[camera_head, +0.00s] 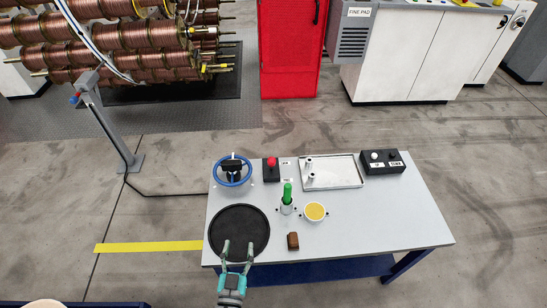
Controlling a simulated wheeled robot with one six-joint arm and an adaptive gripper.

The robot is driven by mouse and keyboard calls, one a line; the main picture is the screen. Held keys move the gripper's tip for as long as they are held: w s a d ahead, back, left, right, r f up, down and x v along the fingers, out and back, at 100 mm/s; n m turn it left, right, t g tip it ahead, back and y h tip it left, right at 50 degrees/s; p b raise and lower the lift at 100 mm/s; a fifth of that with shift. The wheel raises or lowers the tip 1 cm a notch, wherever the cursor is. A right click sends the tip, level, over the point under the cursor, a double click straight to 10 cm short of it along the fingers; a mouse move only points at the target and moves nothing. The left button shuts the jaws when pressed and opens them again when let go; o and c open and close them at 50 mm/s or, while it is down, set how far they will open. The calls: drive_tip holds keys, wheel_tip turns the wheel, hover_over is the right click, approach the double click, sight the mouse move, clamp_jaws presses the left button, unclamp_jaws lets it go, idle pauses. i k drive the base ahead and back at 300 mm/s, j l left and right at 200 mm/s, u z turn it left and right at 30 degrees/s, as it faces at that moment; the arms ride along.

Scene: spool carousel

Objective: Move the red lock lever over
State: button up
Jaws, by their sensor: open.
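A red knob (271,162) stands on a small black base at the back of the grey table, just right of the blue handwheel. It looks like the red lock lever, but it is too small to tell which way it leans. My gripper (238,244) is at the table's front left, with its two fingers spread and nothing between them. The fingertips overlap the front part of the round black mat (238,222) in the picture. The gripper is well in front of the red knob and apart from it.
The blue handwheel (232,181) stands between my gripper and the table's back. A green-handled tool (287,194), yellow-topped cup (315,211), brown block (293,241), metal tray (345,171) and black button box (383,162) stand further right. The table's right front (390,220) is clear.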

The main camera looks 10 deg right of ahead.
sight(271, 161)
drive_tip(key=i+l, duration=0.6)
drive_tip(key=i, duration=0.25)
